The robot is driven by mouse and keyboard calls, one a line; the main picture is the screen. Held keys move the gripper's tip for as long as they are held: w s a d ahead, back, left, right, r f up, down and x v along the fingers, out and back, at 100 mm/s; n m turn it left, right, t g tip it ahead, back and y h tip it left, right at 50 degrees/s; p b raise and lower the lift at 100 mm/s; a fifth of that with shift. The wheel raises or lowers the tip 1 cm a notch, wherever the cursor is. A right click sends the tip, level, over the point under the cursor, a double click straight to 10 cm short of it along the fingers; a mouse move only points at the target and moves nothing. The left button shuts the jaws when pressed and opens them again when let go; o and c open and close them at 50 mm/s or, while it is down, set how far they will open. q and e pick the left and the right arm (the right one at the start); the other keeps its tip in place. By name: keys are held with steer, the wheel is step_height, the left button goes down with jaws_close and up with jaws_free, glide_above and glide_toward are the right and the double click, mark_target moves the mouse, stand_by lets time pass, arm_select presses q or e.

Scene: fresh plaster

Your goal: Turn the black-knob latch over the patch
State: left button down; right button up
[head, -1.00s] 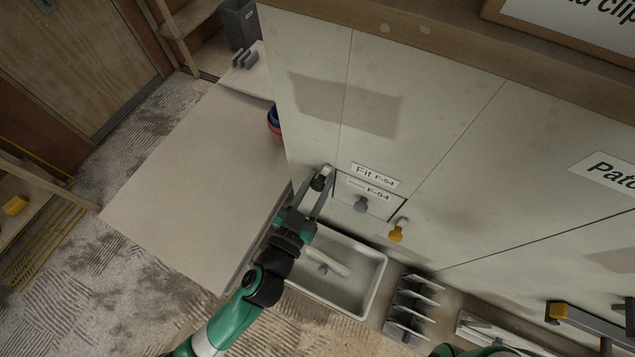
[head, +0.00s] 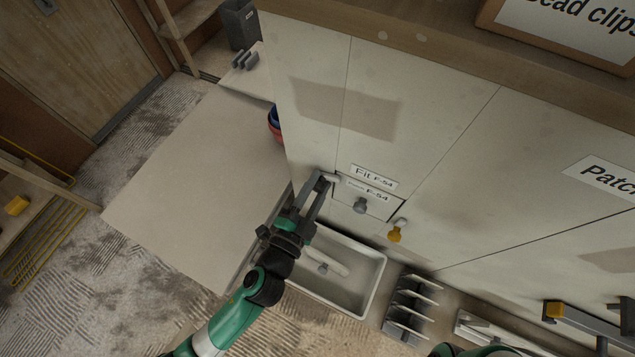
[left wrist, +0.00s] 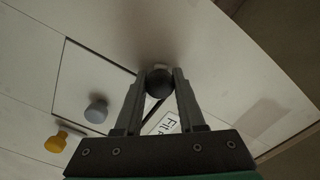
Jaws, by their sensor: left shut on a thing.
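The patch (head: 376,205) is a pale square panel with an F-54 label and a grey knob (head: 360,205), set in the wall's lower part. The black-knob latch is at its upper left corner. My left gripper (head: 325,179) is at that corner, with its fingers around the knob, which they mostly hide in the head view. In the left wrist view the round black knob (left wrist: 160,82) sits between the two fingertips, and the gripper is shut on it. The yellow-knob latch (head: 395,234) is at the patch's lower right. My right gripper is not in view.
A white tray (head: 379,282) lies below the patch, under my left arm, with a pale tool in it. A grey rack (head: 408,303) stands to its right. A grey bar with a yellow end (head: 553,309) is at lower right.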

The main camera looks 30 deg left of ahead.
arm_select(q)
steer(key=shift+m+p, duration=0.4)
steer(key=shift+m, duration=1.8)
steer(key=c, duration=0.5)
jaws_free()
steer(key=shift+s, duration=0.1)
steer(key=s+b, duration=0.3)
steer(key=s, duration=0.8)
steer(key=shift+s+d, duration=0.15)
steer(key=shift+s, duration=0.05)
